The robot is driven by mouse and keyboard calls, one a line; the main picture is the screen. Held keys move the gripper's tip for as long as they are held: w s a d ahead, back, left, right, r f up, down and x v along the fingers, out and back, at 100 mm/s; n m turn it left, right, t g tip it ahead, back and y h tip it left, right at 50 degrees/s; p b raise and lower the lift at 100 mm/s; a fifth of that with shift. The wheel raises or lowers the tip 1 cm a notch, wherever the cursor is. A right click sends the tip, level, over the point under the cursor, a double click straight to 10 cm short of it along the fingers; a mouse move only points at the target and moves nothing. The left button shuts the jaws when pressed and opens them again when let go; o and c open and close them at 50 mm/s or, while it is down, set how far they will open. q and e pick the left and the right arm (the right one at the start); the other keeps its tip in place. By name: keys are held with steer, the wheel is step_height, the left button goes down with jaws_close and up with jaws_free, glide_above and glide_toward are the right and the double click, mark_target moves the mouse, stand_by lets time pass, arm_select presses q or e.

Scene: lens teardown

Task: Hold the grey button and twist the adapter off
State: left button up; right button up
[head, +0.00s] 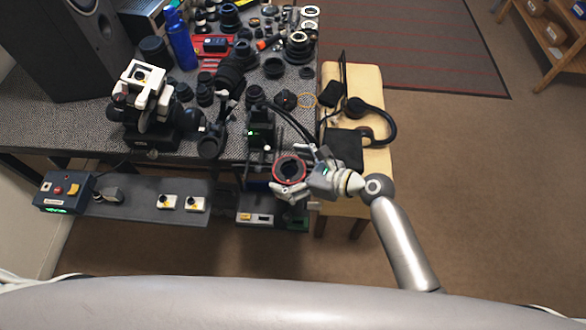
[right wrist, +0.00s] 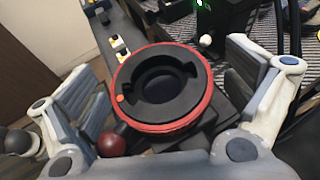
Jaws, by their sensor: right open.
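The adapter (head: 290,168) is a round dark ring with a red rim at the table's front edge. In the right wrist view the adapter (right wrist: 160,85) faces me, with a notched black inside and a small orange-red dot on its left rim. My right gripper (head: 291,172) is open around it. In the wrist view, one finger stands at each side of the ring, with gaps between finger and rim. A white ball-shaped knob (right wrist: 206,40) is behind the ring and a dark red ball (right wrist: 111,145) at its lower left. I cannot make out the grey button. My left gripper is not in view.
The table (head: 60,125) is crowded with lenses, a blue bottle (head: 181,45) and a white-and-black device (head: 142,90). A wooden bench (head: 365,80) at right holds headphones (head: 385,125). A control box (head: 64,192) is at lower left. The floor at right is clear.

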steer(key=shift+s+d, duration=0.1)
steer(key=c, duration=1)
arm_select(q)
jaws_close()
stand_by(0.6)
arm_select(e)
steer(key=o, duration=0.7)
steer(key=shift+c, duration=0.2)
steer(key=o, duration=0.4)
